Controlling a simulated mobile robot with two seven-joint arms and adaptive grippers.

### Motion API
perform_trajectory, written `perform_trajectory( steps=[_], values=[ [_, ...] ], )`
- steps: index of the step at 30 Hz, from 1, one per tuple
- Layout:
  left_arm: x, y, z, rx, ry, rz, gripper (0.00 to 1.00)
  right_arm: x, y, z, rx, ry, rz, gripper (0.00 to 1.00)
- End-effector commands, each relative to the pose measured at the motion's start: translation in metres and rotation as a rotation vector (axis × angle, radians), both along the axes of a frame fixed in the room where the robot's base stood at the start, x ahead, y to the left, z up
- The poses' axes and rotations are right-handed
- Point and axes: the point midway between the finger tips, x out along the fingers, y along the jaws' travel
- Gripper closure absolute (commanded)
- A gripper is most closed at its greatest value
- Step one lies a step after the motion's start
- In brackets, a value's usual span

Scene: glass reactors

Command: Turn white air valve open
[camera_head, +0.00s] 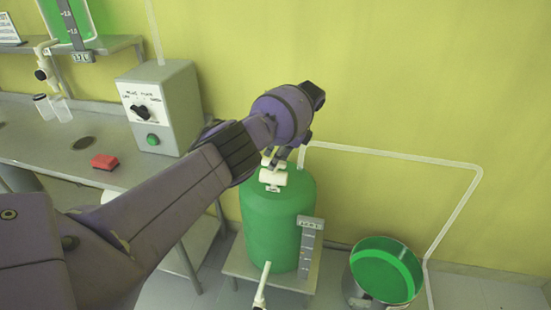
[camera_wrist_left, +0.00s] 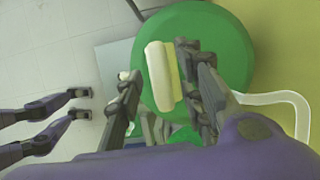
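The white valve (camera_head: 272,178) sits on top of the green tank (camera_head: 278,225). In the left wrist view the valve's white bar (camera_wrist_left: 160,76) stands over the round green tank top (camera_wrist_left: 220,30). My left gripper (camera_head: 281,160) is just above the valve, and its wrist hides part of that area in the head view. In the left wrist view my left gripper (camera_wrist_left: 158,62) has its fingers apart, one on each side of the white bar. A gap shows at the left finger; I cannot tell whether the right finger touches.
A grey control box (camera_head: 163,108) and a red block (camera_head: 104,162) stand on the bench at left. A white pipe (camera_head: 400,157) runs along the wall to the right. A metal bucket with green contents (camera_head: 385,272) stands on the floor at right.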

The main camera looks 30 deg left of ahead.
Motion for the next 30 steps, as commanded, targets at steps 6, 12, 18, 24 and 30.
perform_trajectory(
  steps=[6, 12, 18, 24, 30],
  values=[
    [0.001, 0.0, 0.001, 0.0, -0.001, -0.002, 0.64, -0.001, -0.001, 0.0, -0.001, 0.001, -0.001, 0.37],
    [0.003, -0.006, 0.015, -0.001, -0.004, -0.004, 0.64, -0.001, -0.001, 0.0, -0.001, 0.002, 0.0, 0.37],
    [0.008, -0.022, 0.053, -0.002, -0.006, -0.003, 0.64, -0.001, 0.0, 0.0, -0.001, 0.001, 0.001, 0.37],
    [0.011, -0.036, 0.09, 0.0, -0.004, -0.002, 0.64, 0.0, 0.0, 0.0, -0.001, 0.001, 0.001, 0.37],
    [0.012, -0.043, 0.109, 0.0, -0.001, 0.0, 0.64, 0.0, 0.0, 0.0, -0.001, 0.001, 0.001, 0.37]
  ],
)
